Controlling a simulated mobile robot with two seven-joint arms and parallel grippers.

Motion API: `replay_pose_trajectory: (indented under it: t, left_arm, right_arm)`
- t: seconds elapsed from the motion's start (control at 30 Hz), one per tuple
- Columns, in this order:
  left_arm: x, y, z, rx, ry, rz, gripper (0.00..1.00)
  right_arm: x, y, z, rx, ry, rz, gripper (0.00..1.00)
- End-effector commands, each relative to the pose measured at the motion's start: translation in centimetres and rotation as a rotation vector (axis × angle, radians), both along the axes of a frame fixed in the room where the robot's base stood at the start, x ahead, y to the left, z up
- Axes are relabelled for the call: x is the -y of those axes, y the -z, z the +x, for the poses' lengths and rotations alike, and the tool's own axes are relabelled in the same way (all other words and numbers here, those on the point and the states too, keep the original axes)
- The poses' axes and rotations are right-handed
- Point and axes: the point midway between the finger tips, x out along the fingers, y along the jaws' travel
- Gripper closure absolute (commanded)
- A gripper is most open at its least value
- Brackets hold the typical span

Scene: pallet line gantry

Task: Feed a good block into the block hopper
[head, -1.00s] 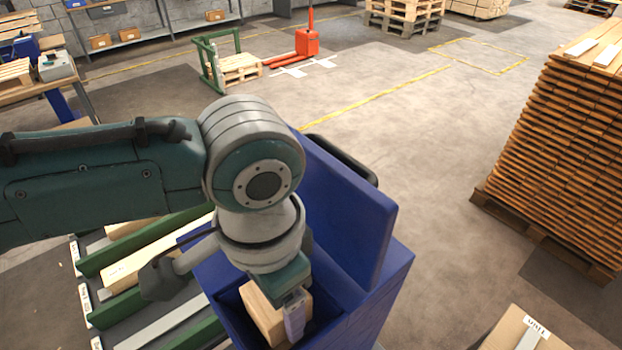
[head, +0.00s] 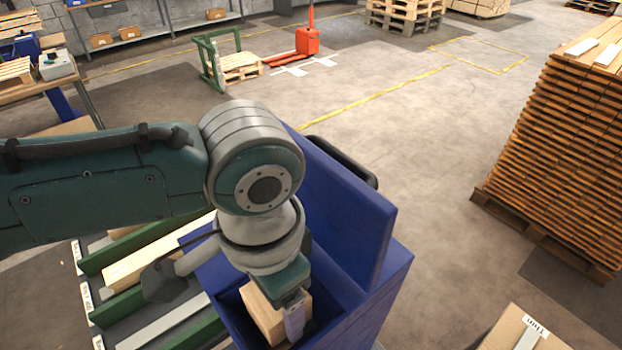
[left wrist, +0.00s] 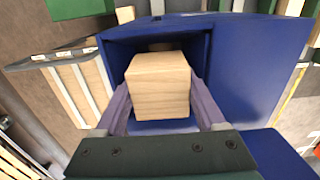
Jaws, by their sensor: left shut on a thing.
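A light wooden block (head: 264,312) is in the mouth of the blue block hopper (head: 352,230). My left gripper (head: 294,312) points down into the hopper and is shut on the block. In the left wrist view the block (left wrist: 160,85) sits between the two purple-grey fingers (left wrist: 160,103), one on each side. The hopper's blue walls (left wrist: 255,65) surround it, and part of the opening behind the block is dark. The block's underside is hidden, so I cannot tell whether it touches anything below. My right gripper is not in view.
Green rails with a long timber (head: 150,255) lie left of the hopper. A cardboard box (head: 515,335) labelled "Thin" stands at the lower right. A tall stack of boards (head: 565,150) stands on a pallet at the right. The floor between is clear.

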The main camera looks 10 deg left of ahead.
Motion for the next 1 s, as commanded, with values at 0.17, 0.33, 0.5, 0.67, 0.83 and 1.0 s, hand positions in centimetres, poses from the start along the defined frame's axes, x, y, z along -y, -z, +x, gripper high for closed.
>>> replay_pose_trajectory:
  t: [0.17, 0.33, 0.5, 0.67, 0.83, 1.0]
  left_arm:
    - [0.01, -0.01, 0.02, 0.0, 0.0, 0.0, 0.86]
    - [0.01, 0.12, 0.02, 0.0, 0.0, 0.0, 0.86]
    - [0.02, 0.34, 0.01, 0.0, 0.0, 0.0, 0.86]
    - [0.01, 0.54, 0.0, 0.0, 0.0, 0.0, 0.86]
    - [0.01, 0.75, 0.0, 0.0, 0.0, 0.0, 0.86]
    - [0.01, 0.95, 0.01, 0.0, 0.0, 0.0, 0.86]
  right_arm:
    - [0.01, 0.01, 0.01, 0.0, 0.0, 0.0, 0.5]
    - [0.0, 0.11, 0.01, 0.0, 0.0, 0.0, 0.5]
    - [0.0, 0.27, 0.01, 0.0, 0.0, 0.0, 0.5]
    - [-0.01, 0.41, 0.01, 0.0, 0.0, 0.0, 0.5]
    - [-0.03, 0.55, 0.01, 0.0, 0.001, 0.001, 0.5]
    - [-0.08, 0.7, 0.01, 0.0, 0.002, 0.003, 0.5]
